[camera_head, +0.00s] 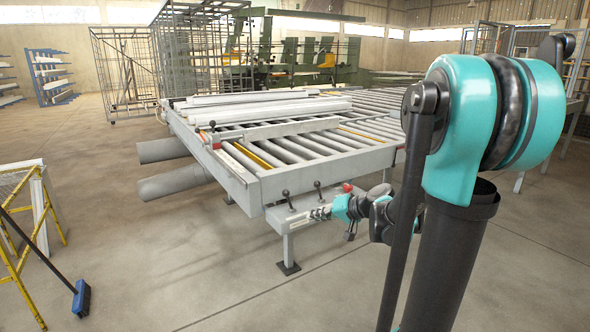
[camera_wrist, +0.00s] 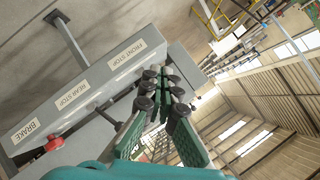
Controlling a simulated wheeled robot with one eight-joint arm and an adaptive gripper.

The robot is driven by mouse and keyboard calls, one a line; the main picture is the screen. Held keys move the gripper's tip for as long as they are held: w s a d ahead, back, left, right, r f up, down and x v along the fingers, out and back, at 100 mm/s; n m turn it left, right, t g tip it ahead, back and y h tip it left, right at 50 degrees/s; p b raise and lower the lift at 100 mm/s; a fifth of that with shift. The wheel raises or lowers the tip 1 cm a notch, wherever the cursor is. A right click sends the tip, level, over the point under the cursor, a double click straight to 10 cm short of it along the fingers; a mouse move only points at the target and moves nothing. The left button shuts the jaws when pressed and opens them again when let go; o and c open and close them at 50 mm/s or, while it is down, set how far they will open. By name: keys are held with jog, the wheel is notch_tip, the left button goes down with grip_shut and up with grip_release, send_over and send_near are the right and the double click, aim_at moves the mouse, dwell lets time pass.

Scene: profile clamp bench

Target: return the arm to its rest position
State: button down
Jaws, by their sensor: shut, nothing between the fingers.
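My gripper (camera_wrist: 168,78) shows in the wrist view with its green-padded fingers together and nothing between them. In the head view my gripper (camera_head: 319,212) is small, in front of the grey control panel (camera_head: 290,216) at the near end of the roller table. My teal and black arm reaches toward it from the right. In the wrist view the panel (camera_wrist: 85,88) carries labels reading BRAKE, REAR STOP and FRONT STOP. A red-knobbed lever (camera_wrist: 54,144) stands near the BRAKE label. I cannot tell whether the fingers touch the panel.
The roller table (camera_head: 225,182) has pale profiles (camera_head: 265,108) lying on it. Black-knobbed levers (camera_head: 287,195) and a red knob (camera_head: 347,187) rise above the panel. A yellow stand (camera_head: 18,262) and a blue broom (camera_head: 81,298) are at left. Open floor lies between.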

jog(key=s+d+f+g+h, duration=0.1)
jog(key=s+d+f+h, duration=0.2)
jog(key=s, duration=0.4)
jog(key=s+d+f+g+h, duration=0.1)
jog(key=s+d+f+h, duration=0.2)
jog(key=s+f, duration=0.3)
jog(key=s+d+f+g+h, duration=0.1)
jog(key=s+d+f+h, duration=0.2)
jog(key=s, duration=0.6)
jog(key=shift+d+f+n, duration=0.3)
jog(key=shift+d+f, duration=0.3)
jog(key=shift+f, duration=0.25)
jog(key=shift+s, duration=0.1)
